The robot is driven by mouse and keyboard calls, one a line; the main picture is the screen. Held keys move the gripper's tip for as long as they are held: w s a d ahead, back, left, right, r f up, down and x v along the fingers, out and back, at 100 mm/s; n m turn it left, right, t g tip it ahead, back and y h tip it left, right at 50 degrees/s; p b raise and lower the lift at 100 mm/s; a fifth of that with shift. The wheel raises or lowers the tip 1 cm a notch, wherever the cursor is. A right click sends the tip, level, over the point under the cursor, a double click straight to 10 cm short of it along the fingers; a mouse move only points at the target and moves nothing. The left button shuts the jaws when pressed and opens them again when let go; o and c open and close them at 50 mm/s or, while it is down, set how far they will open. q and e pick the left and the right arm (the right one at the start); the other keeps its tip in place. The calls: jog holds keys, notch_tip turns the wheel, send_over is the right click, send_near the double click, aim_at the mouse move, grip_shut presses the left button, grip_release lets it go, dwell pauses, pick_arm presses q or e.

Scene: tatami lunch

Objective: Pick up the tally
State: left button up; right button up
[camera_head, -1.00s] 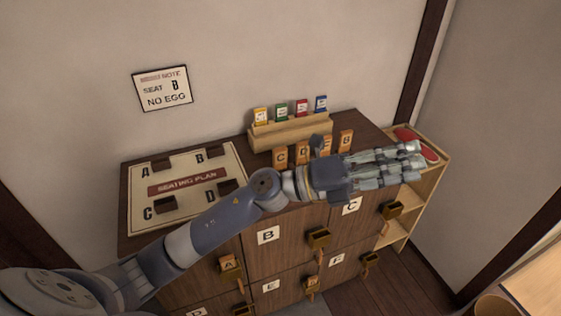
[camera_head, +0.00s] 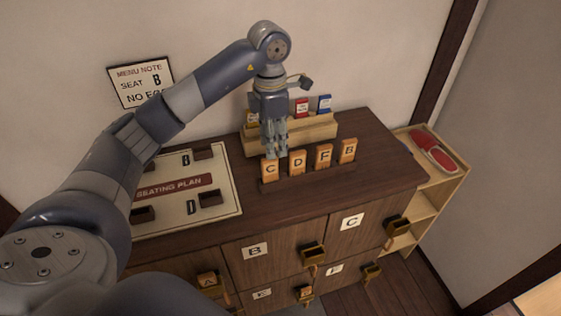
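Wooden tallies stand upright in a row on the cabinet top: C (camera_head: 270,171), D (camera_head: 297,163), F (camera_head: 323,156) and B (camera_head: 348,151). My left gripper (camera_head: 275,152) points straight down at the top of tally C, its fingers close together. The fingertips overlap the tally's upper edge. I cannot tell if they touch it or whether they are open or shut. Further orange tallies hang at the locker doors, one marked A (camera_head: 207,281). My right gripper is not in view.
A wooden rack (camera_head: 318,131) with coloured cards, partly hidden by my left gripper, stands behind the tallies. The seating plan board (camera_head: 228,207) lies to the left, partly hidden by my arm. Red slippers (camera_head: 438,158) lie on the right shelf. A menu note (camera_head: 132,90) hangs on the wall.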

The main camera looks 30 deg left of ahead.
aim_at(270, 170)
pick_arm(q)
jog(key=shift+s+a+f, duration=0.1)
jog(key=shift+a+f, duration=0.05)
jog(key=shift+a, duration=0.15)
jog(key=f+p, duration=0.1)
jog(key=f, duration=0.1)
jog(key=s+f, duration=0.1)
jog(key=f, duration=0.1)
jog(key=shift+p, duration=0.35)
jog(key=shift+f, duration=0.25)
notch_tip(270, 170, down, 4)
jog(key=p, duration=0.3)
jog(key=shift+w+f, duration=0.1)
jog(key=shift+w, duration=0.05)
jog(key=shift+a+f, duration=0.1)
jog(key=shift+f, duration=0.45)
grip_shut()
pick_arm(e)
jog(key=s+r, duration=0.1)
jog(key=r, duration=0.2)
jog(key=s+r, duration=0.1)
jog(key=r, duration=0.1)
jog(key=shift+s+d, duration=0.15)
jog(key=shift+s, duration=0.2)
